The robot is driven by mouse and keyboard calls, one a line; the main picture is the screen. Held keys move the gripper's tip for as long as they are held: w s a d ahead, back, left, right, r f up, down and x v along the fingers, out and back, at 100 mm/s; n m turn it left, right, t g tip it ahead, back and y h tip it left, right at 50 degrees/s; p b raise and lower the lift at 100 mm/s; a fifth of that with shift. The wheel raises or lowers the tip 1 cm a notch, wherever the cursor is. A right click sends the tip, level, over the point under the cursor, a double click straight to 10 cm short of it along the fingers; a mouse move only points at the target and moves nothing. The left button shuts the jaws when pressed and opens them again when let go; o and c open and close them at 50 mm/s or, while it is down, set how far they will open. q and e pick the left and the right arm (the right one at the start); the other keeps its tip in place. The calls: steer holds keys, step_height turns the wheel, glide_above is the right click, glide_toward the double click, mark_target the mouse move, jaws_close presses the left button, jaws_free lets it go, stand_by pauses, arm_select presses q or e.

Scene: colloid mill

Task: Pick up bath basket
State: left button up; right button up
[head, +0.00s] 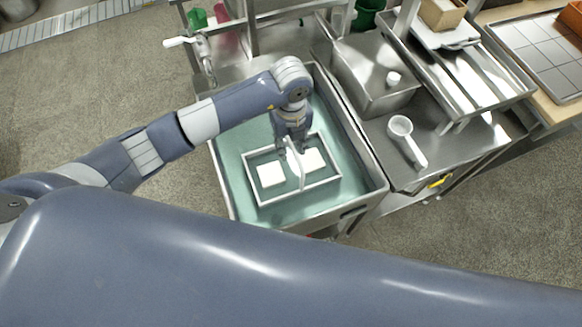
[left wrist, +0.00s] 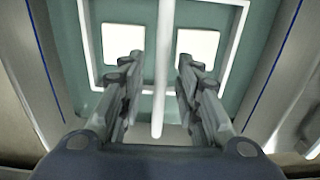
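The bath basket (head: 300,193) is a pale rectangular frame in the green-tinted water of a steel bath. It holds two white blocks, the left block (head: 271,174) and the right block (head: 314,160). A white bar handle (head: 300,178) runs up over its middle. My left gripper (head: 291,150) points down over the basket at the handle. In the left wrist view the gripper (left wrist: 160,65) is open, its fingers on either side of the handle (left wrist: 159,118) with gaps on both sides. My right gripper is out of view.
The steel bath (head: 375,185) has raised walls around the basket. To its right, a steel counter holds a white ladle (head: 405,138), a metal box (head: 375,75) and a raised tray stand (head: 470,80). A tap (head: 205,55) stands at the back left.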

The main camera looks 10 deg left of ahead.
arm_select(q)
jaws_close()
steer(key=shift+r, duration=0.15)
